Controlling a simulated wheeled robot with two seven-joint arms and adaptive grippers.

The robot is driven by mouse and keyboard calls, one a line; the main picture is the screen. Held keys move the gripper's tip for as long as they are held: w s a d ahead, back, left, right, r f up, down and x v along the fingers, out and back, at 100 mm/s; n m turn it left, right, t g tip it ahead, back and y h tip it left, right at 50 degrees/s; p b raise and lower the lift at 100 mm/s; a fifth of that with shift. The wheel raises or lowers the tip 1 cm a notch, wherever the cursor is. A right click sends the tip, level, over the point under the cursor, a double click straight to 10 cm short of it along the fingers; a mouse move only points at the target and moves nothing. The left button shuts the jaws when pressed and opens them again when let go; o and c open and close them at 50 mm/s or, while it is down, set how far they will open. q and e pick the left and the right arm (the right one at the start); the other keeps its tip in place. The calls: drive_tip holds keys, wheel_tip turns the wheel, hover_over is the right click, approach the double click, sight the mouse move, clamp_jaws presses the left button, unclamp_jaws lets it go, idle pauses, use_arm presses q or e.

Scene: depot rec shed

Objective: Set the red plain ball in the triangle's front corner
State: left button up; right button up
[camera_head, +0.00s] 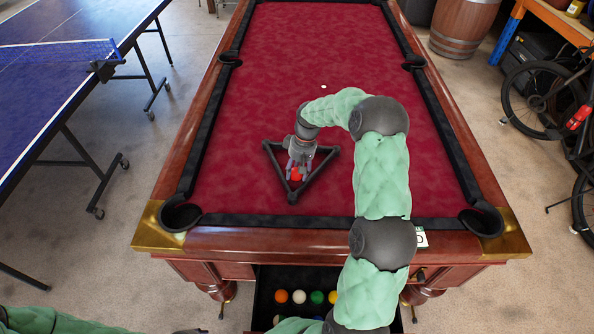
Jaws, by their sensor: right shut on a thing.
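The black triangle (272,161) lies flat on the red cloth of the pool table (315,95), with one corner pointing toward me. My right gripper (297,175) reaches down inside the triangle, close to that front corner. It is shut on the red ball (296,177), which shows between and below the fingers. The fingers hide part of the ball, so I cannot tell whether it is plain or whether it touches the cloth. Only green arm parts of mine show at the lower left; my left gripper is not in view.
An open black tray (262,303) below the table's front edge holds several balls, including an orange ball (281,296) and a white ball (299,296). Front pockets (180,214) flank the cloth. The cloth beyond the triangle is mostly clear, with a small white spot.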

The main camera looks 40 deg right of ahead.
drive_tip(key=o, duration=1.3)
drive_tip(key=shift+o, duration=0.2)
wheel_tip(320, 180, up, 12)
drive_tip(key=d, duration=0.2)
drive_tip(key=shift+s+d, duration=0.15)
drive_tip(key=shift+d, duration=0.05)
drive_tip(key=shift+f, duration=0.1)
